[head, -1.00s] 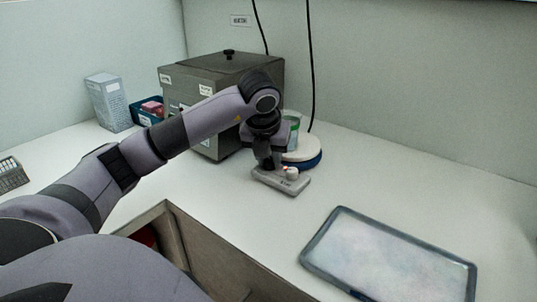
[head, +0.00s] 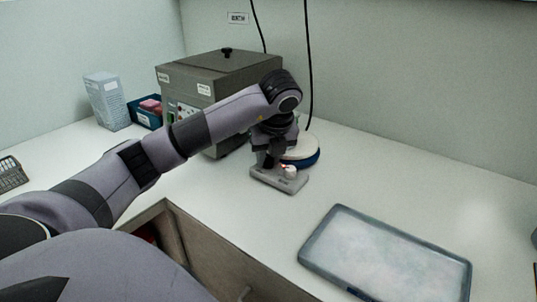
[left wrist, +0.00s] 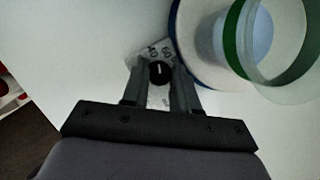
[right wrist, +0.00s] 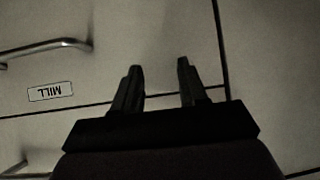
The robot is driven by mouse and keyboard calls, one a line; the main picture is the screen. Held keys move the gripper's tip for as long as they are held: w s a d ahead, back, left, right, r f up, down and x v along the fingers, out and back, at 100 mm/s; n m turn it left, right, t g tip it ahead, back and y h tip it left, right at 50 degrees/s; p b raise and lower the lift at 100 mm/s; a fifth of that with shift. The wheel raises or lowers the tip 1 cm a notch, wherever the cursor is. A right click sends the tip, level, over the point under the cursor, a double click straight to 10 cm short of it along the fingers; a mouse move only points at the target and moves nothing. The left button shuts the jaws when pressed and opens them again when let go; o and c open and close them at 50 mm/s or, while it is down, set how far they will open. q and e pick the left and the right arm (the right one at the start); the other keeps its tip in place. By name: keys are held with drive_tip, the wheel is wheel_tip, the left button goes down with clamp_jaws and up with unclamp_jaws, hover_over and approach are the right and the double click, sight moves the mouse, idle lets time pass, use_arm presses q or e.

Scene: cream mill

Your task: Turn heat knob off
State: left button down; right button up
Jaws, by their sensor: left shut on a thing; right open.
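A small grey control box (head: 287,184) sits on the white counter in front of a round heating plate (head: 305,151) with a white top and blue base. My left gripper (head: 268,163) points down over the box. In the left wrist view a black knob (left wrist: 160,71) with a white mark lies between the fingers of the left gripper (left wrist: 157,76), which is shut on it. My right gripper (right wrist: 160,70) is open and empty, before cabinet fronts.
A grey metal box (head: 215,75) stands behind the arm, with a blue bin (head: 146,120) and a carton (head: 106,100) to its left. A grey-rimmed tray (head: 330,260) lies front right. A green-rimmed clear vessel (left wrist: 235,35) stands on the plate. A black cable (head: 309,70) hangs behind.

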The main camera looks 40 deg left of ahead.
use_arm(q)
drive_tip(key=shift+r, duration=0.1)
drive_tip(key=c, duration=0.9)
unclamp_jaws()
drive_tip(key=shift+o, duration=0.2)
drive_tip(key=p+v, duration=0.1)
drive_tip(key=v, duration=0.5)
drive_tip(key=shift+p, duration=0.4)
drive_tip(key=shift+s+d+r, duration=0.1)
drive_tip(key=shift+d+r, duration=0.1)
drive_tip(key=shift+r, duration=0.3)
